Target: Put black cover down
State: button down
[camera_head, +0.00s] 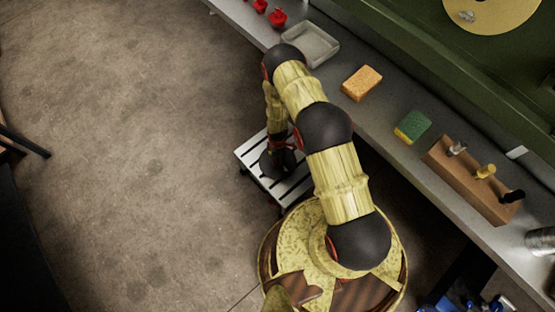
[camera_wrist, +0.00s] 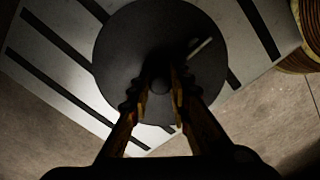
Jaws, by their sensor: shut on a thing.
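The black cover (camera_wrist: 140,35) is a round dark disc with a knob at its middle, and it fills the upper middle of the wrist view. My gripper (camera_wrist: 160,88) is shut on the cover's knob, with one finger on each side. Below the cover is a pale slatted stand (camera_wrist: 62,50). In the head view the cover (camera_head: 270,165) shows as a dark shape over the slatted stand (camera_head: 246,154), partly hidden by my gripper and arm. I cannot tell whether the cover touches the slats or hangs just above them.
A grey bench (camera_head: 385,118) runs along the right, holding a grey tray (camera_head: 312,46), an orange sponge (camera_head: 361,83), a green-and-yellow sponge (camera_head: 412,126) and a wooden block (camera_head: 470,180) with pegs. Red pieces (camera_head: 278,16) lie at its far end. Open floor (camera_head: 130,160) lies left.

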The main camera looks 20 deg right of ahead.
jog(key=shift+w, duration=0.15)
jog(key=c, duration=1.6)
grip_release()
jog(key=shift+f, duration=0.1)
jog(key=shift+c, duration=0.2)
notch_tip(320, 180, up, 12)
jog(key=p, duration=0.4)
